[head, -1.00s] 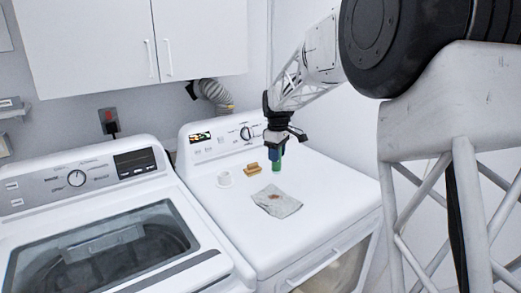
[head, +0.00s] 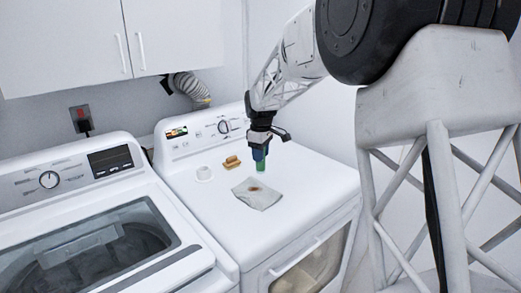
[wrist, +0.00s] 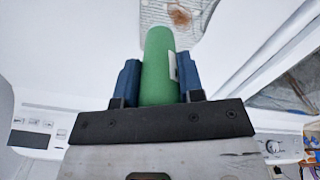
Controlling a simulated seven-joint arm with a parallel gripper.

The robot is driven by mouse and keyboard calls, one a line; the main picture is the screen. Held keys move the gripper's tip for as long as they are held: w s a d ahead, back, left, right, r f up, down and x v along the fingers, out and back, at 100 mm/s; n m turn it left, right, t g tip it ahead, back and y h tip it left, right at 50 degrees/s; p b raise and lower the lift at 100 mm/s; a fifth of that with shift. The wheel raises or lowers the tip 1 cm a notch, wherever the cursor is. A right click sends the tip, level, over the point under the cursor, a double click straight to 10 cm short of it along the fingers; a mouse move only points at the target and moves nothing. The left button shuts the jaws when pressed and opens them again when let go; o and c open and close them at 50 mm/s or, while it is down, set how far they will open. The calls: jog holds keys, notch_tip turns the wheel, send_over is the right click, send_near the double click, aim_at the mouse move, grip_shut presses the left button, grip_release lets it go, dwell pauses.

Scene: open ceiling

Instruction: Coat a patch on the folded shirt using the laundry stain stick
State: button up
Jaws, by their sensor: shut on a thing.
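The folded shirt (head: 258,200) is a light grey patterned square lying flat on the white dryer top, with a brown stain (head: 255,189) near its middle. My gripper (head: 260,148) is shut on the green laundry stain stick (head: 261,165), just behind the shirt in the head view. The stick points down; I cannot tell whether its lower end touches the dryer top. In the wrist view the stick (wrist: 158,65) sits between the two blue fingers. The shirt (wrist: 155,15) and its stain (wrist: 180,17) show beyond its end, apart from it.
A tan brush-like object (head: 232,162) and a small white cup or roll (head: 204,174) stand left of the shirt. The dryer's control panel (head: 205,135) rises behind. A washer (head: 90,225) stands at the left. The dryer top (head: 310,190) right of the shirt is clear.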

aim_at(262, 167)
jog(key=shift+f, duration=2.4)
jog(key=shift+s+a+f, duration=0.6)
jog(key=shift+s+a, duration=1.6)
jog(key=shift+s, duration=0.25)
jog(key=shift+w+d, duration=2.2)
jog(key=shift+w, duration=0.25)
jog(key=shift+d+r, duration=0.15)
jog(key=shift+s+a, duration=0.55)
jog(key=shift+s, duration=0.2)
jog(key=shift+s+a, duration=1.6)
jog(key=shift+s, duration=0.25)
jog(key=shift+w+d, duration=2.05)
jog(key=shift+w, duration=0.3)
jog(key=shift+w+d, duration=0.15)
jog(key=shift+r, duration=3.9)
